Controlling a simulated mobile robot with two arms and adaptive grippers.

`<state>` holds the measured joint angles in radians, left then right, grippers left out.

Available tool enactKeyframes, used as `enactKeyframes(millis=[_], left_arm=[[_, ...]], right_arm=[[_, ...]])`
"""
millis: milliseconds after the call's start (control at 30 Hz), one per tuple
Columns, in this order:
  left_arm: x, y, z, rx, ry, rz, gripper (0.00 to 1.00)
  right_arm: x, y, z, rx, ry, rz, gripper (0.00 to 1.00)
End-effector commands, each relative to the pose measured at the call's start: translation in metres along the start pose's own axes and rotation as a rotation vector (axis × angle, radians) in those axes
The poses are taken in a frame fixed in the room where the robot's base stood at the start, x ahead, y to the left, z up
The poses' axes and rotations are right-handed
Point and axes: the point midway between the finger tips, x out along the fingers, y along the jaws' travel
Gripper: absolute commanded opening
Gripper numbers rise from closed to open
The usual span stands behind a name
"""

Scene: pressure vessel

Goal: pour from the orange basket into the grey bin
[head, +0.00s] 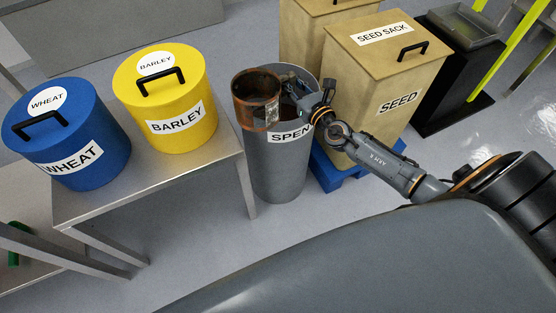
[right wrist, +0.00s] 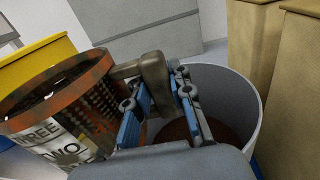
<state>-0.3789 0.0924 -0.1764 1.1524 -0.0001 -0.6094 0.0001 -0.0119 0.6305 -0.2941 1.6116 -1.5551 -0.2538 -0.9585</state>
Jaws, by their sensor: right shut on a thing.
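The orange basket (head: 257,99), a rusty orange-brown round vessel with a dark inside, is held over the left part of the grey bin's mouth. It looks nearly upright in the head view. The grey bin (head: 275,172) stands on the floor with a white "SPEN..." label, partly covered. My right gripper (head: 292,88) is shut on the basket's handle. In the right wrist view the basket (right wrist: 65,100) is at the left, with a label reading "TWO", and my blue-padded fingers (right wrist: 158,95) clasp its brown handle. Brown matter shows inside the bin (right wrist: 245,100). My left gripper is not in view.
A steel table (head: 205,172) left of the bin carries a yellow barley drum (head: 180,100) and a blue wheat drum (head: 70,135). A tan seed box (head: 365,85) on a blue base stands right of the bin. A black bin (head: 455,75) is farther right.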

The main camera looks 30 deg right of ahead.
Motion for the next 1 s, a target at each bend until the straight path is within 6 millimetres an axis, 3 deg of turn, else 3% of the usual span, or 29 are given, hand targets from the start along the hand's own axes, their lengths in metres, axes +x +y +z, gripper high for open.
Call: enactKeyframes(millis=[167, 467, 1000], left_arm=[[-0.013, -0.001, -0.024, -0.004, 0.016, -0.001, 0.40], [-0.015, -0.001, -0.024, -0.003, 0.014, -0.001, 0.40], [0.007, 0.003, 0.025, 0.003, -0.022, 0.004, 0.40]], right_arm=[[0.012, -0.004, -0.002, -0.008, -0.007, 0.004, 0.00], [0.012, -0.004, 0.001, -0.009, -0.007, 0.004, 0.00], [0.012, -0.004, 0.018, -0.009, -0.007, 0.004, 0.00]])
